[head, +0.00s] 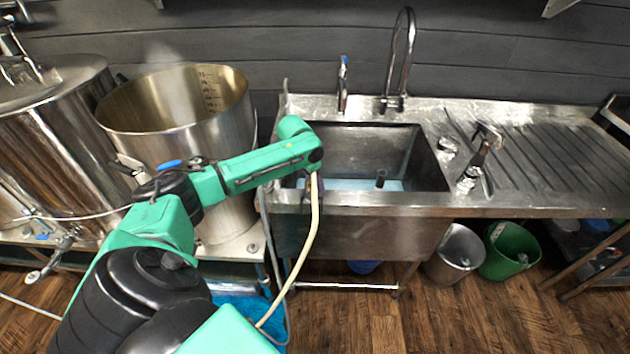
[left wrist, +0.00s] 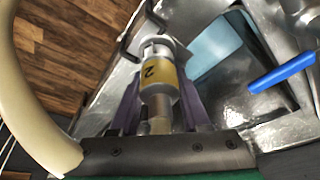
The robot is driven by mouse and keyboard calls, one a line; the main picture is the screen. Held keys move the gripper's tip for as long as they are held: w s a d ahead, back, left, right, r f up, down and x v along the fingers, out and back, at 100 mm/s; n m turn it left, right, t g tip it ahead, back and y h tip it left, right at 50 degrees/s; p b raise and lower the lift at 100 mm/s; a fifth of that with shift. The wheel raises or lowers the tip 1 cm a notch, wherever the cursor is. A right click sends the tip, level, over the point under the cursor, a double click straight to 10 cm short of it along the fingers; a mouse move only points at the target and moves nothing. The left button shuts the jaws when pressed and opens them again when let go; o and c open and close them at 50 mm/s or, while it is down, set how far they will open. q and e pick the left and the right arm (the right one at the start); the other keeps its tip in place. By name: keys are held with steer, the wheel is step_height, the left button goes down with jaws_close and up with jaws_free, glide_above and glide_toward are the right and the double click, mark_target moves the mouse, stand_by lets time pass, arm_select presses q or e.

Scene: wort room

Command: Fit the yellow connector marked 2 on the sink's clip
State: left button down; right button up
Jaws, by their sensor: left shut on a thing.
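The connector (left wrist: 158,78) is a metal cylinder with a yellow band marked 2, seen in the left wrist view. My left gripper (left wrist: 157,92) is shut on it, one finger on each side. A dark clip (left wrist: 126,46) with bent prongs shows at the sink's edge, just beyond the connector's far end. I cannot tell whether they touch. In the head view my left arm reaches to the front left corner of the sink (head: 390,204); the connector and fingers are mostly hidden there. A cream hose (head: 307,240) hangs below the wrist. My right gripper is not in view.
A large steel pot (head: 222,110) stands left of the sink, close to my left arm. A tap with a blue handle (head: 343,72) and a tall curved faucet (head: 408,50) rise behind the basin. Buckets (head: 508,250) sit below.

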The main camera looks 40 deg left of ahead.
arm_select(q)
steer(key=shift+f, duration=0.1)
steer(key=shift+c, duration=1.5)
jaws_free()
steer(key=b+v, duration=0.1)
steer(key=v, duration=1.3)
steer(key=shift+s+r, duration=0.15)
steer(key=shift+r, duration=0.1)
